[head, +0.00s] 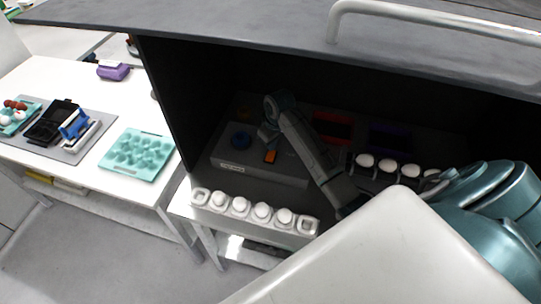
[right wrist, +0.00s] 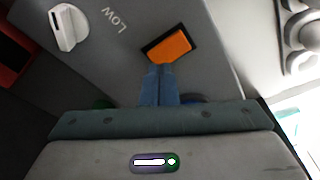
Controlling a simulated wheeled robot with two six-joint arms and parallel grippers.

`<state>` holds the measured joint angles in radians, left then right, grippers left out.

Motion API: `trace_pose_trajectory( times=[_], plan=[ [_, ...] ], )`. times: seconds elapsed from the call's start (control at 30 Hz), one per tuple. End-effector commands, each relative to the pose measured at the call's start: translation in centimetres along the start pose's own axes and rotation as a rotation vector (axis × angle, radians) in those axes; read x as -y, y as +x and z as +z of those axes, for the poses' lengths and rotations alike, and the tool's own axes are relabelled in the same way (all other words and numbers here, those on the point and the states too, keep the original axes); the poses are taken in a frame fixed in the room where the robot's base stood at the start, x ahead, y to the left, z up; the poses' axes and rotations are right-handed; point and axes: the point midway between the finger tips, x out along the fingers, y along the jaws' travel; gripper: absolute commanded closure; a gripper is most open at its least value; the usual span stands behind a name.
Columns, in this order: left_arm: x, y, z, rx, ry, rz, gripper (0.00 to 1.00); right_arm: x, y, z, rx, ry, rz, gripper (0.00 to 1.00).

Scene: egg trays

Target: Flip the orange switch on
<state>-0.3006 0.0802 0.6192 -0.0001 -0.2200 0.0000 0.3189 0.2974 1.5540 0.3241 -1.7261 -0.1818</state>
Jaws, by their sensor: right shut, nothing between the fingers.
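The orange switch (head: 270,156) is on a grey control box inside a dark open-fronted machine. In the right wrist view the orange switch (right wrist: 172,46) sits in a black frame, close beyond my fingertips. My right gripper (head: 267,138) is inside the machine, just above the switch in the head view. Its fingers are shut and empty, and the tips (right wrist: 158,68) are at the near edge of the switch frame; I cannot tell whether they touch it. My left gripper is not in view.
A blue knob (head: 240,141) is left of the switch. A white knob (right wrist: 66,27) is by the word LOW. A white egg tray (head: 228,207) stands in front of the control box. The machine's raised lid (head: 250,32) hangs above. A teal tray (head: 137,166) is on the left table.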

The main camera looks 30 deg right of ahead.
Motion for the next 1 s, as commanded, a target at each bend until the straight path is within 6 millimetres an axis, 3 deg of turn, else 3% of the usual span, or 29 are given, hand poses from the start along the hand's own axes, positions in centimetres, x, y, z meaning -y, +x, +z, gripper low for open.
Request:
trace_pose_trajectory(
  times=[1.0],
  plan=[
    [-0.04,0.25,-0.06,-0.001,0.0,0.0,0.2,0.0,0.84,0.13,0.001,0.0,0.0,1.0]
  ],
)
